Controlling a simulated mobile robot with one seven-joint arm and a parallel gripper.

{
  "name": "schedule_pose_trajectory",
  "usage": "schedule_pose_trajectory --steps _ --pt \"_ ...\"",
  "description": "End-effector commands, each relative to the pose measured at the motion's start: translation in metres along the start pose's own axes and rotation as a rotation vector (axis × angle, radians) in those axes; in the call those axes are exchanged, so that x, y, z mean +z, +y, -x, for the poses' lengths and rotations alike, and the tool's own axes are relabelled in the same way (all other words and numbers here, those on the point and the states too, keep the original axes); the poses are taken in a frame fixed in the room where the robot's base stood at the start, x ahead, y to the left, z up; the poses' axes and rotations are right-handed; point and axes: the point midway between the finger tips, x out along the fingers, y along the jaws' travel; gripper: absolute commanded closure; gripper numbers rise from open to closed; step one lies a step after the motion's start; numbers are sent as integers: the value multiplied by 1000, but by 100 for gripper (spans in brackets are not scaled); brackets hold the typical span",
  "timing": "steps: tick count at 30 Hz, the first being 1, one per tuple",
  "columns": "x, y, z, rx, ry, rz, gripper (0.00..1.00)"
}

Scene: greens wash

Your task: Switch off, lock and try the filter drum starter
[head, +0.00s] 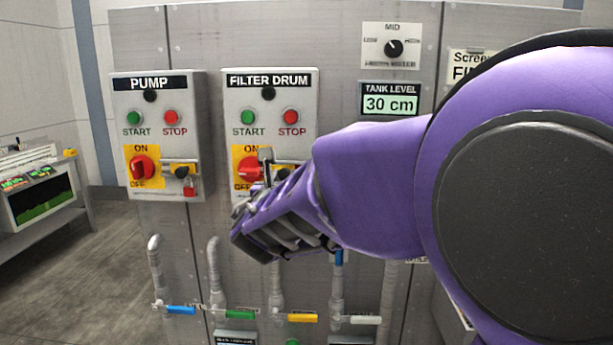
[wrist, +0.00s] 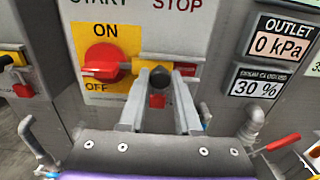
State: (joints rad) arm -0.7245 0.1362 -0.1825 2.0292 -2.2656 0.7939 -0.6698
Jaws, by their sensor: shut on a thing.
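The filter drum starter (head: 269,120) is a grey box with a green START button (head: 247,117) and a red STOP button (head: 291,117). Its red rotary switch (wrist: 103,62) sits on a yellow ON/OFF plate, its grip lying roughly level. A yellow slide (wrist: 147,66) with a black knob (wrist: 158,78) is right of the switch. My gripper (wrist: 160,84) is shut on the black knob, a finger on each side. A small red part (wrist: 157,101) shows between the fingers below, perhaps a padlock. My gripper (head: 275,172) partly hides the slide in the head view.
The pump starter (head: 157,95) stands to the left, with its own red switch (head: 142,168) and red padlock (head: 189,189). Pipes with coloured valve handles run below. A tank level display (head: 390,103) reads 30 cm. A desk with a screen (head: 42,200) is far left.

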Motion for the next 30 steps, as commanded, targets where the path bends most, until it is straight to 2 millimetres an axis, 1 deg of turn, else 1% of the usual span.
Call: schedule_pose_trajectory --steps 2,9,10,14,15,30 --pt "1 5 0 3 -1 1 100" --pt "1 7 0 6 -2 0 100" --pt "1 7 0 7 -2 0 63" --pt "1 7 0 6 -1 0 40" --pt "1 6 0 6 -1 0 38" --pt "0 8 0 1 1 0 38"
